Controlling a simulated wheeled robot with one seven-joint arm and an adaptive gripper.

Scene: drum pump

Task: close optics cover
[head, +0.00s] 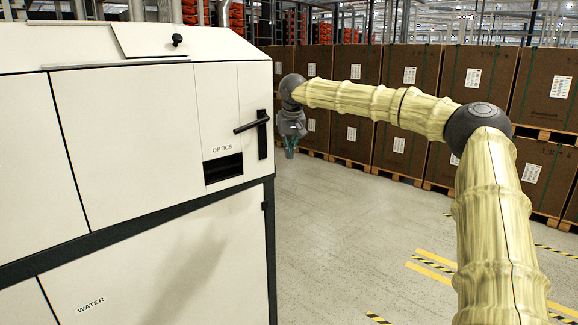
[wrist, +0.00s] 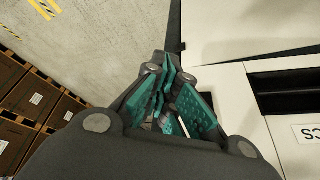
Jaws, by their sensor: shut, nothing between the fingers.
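The optics cover is not clearly distinct; a white panel marked OPTICS (head: 222,110) is on the upper right of the machine front. A dark rectangular opening (head: 222,169) shows under the label, and also at the right of the wrist view (wrist: 285,88). A black lever handle (head: 254,127) is on the panel to its right. My gripper (head: 290,152) is just right of the machine's corner, pointing down, apart from the handle in the head view. Its teal fingers (wrist: 172,108) are shut and empty in the wrist view, and overlap the machine's edge there.
A lid with a black knob (head: 177,40) is on the machine's sloped top. A lower white panel (head: 165,270) reads WATER. Stacked brown crates (head: 405,150) line the back. The grey floor (head: 340,220) right of the machine is clear, with yellow markings (head: 435,262).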

